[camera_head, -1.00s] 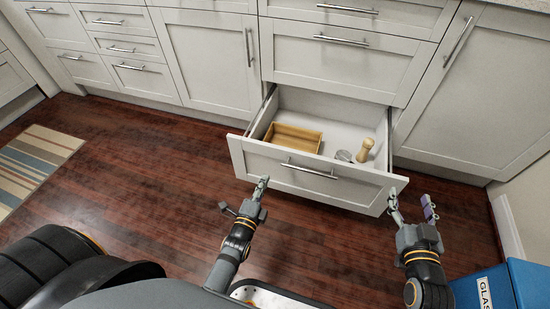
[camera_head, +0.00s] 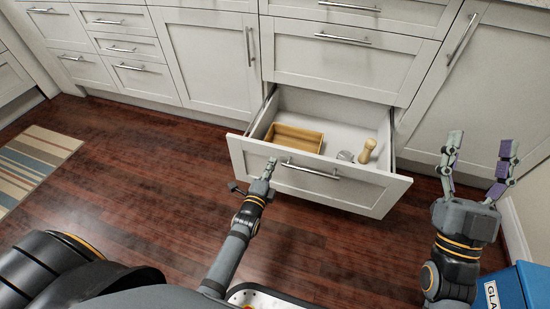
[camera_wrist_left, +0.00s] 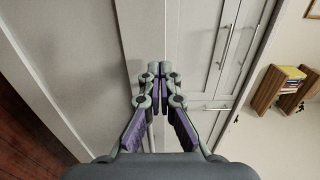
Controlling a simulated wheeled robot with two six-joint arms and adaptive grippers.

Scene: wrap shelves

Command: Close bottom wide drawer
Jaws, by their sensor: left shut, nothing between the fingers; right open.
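The bottom wide drawer (camera_head: 345,190) is pulled out, with its pale front panel and silver bar handle (camera_head: 310,169) facing me. Inside are a wooden tray (camera_head: 293,138), a wooden pepper mill (camera_head: 367,151) and a small grey item (camera_head: 345,156). My left gripper (camera_head: 271,163) is shut and empty, its tips at the drawer front just left of the handle; I cannot tell if they touch. Its closed fingers (camera_wrist_left: 157,72) also show in the left wrist view before pale panels. My right gripper (camera_head: 480,148) is open and empty, right of the drawer.
Closed cabinets and drawers surround the open drawer, including a wide drawer (camera_head: 340,66) above it and a tall door (camera_head: 478,95) at right. A blue bin (camera_head: 530,285) stands at lower right. A striped rug (camera_head: 35,165) lies left. The wooden floor (camera_head: 150,165) is clear between.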

